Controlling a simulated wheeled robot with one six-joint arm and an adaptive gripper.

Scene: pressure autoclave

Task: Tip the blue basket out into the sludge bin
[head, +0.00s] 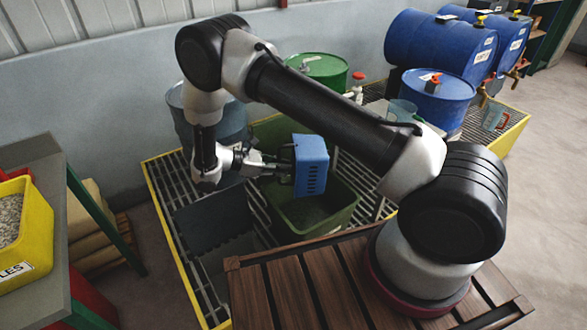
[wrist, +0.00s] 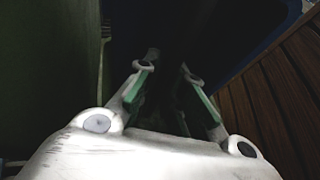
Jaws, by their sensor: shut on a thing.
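The blue basket (head: 312,165) is held in the air above an olive-green open bin (head: 338,224), which I take for the sludge bin. One slotted side of the basket faces the head camera; its mouth and any contents are hidden. My gripper (head: 283,170) is shut on the basket at its left side. The bin is partly hidden behind the basket and my arm; a dark grey surface shows inside it. In the wrist view my fingers (wrist: 168,92) with green pads reach into a very dark area, where the basket cannot be made out clearly.
A grey bin with a dark raised lid (head: 212,218) stands left of the green bin on a yellow-edged grating (head: 165,200). A blue drum, a green drum (head: 322,68) and more blue drums (head: 438,97) stand behind. A wooden slatted top (head: 290,290) lies in front.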

